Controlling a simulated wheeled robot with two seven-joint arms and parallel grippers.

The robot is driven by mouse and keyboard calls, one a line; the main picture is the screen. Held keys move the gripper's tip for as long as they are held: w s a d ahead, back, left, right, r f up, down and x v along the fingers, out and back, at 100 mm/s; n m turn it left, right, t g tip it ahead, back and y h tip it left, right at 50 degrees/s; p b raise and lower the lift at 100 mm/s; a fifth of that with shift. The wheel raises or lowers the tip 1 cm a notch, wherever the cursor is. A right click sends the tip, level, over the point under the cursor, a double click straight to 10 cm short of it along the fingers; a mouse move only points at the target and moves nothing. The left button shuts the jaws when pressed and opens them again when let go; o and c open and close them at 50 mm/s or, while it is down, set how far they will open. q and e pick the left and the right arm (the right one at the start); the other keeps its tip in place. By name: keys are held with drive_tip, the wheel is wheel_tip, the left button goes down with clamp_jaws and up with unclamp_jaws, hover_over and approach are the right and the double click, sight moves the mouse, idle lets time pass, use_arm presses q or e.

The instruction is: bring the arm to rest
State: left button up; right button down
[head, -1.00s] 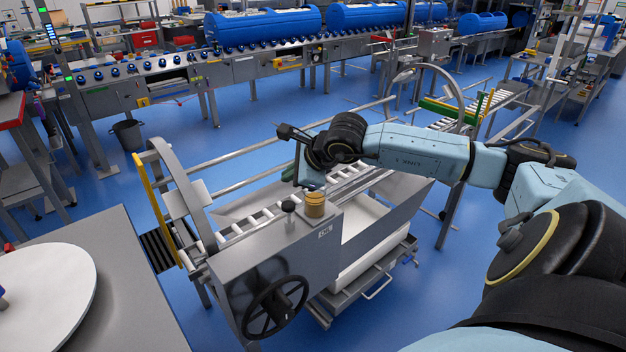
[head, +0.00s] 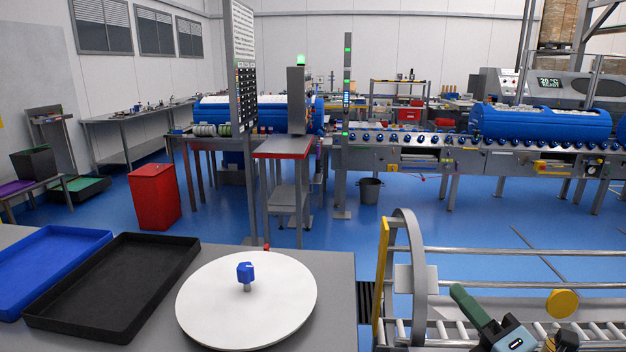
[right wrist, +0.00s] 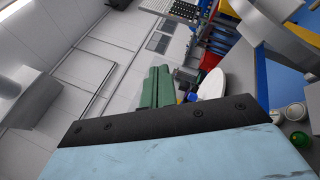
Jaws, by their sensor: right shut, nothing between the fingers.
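My right gripper (head: 466,300) shows at the lower right of the head view, over the roller frame, with its green fingers pointing up and to the left. The fingers are together with nothing between them. In the right wrist view the green fingers (right wrist: 156,88) also lie side by side, closed and empty. Part of my pale blue right wrist shows at the bottom edge of the head view; the rest of the arm is out of frame. My left gripper is not in view.
The roller frame (head: 408,285) with its hoop and rails stands at the right. A grey table left of it bears a white round plate (head: 205,305) with a blue knob, a black tray (head: 95,335) and a blue tray (head: 20,308). Blue floor lies open behind.

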drive_tip(key=s+d+f+m+g+h, duration=0.35)
drive_tip(key=f+m+h, duration=0.3)
drive_tip(key=m, duration=0.35)
drive_tip(key=s+d+f+m+g+h, duration=0.2)
drive_tip(key=s+d+f+m+h, duration=0.15)
drive_tip(key=f+m+h, duration=0.5)
drive_tip(key=s+a+f+m+g+y, duration=0.4)
drive_tip(key=s+a+f+g, duration=0.1)
drive_tip(key=s, duration=0.4)
drive_tip(key=s+a+f+m+g+y, duration=0.4)
drive_tip(key=s+f+g, duration=0.15)
drive_tip(key=s, duration=0.25)
wheel_tip(320, 180, down, 23)
drive_tip(key=s+g, duration=0.1)
drive_tip(key=s, duration=0.1)
drive_tip(key=s+d+f+n+g, duration=0.1)
drive_tip(key=s+d+f, duration=0.2)
drive_tip(key=s+f, duration=1.2)
drive_tip(key=shift+s+f+h, duration=0.3)
drive_tip(key=shift+s+h, duration=0.1)
drive_tip(key=shift+s, duration=0.2)
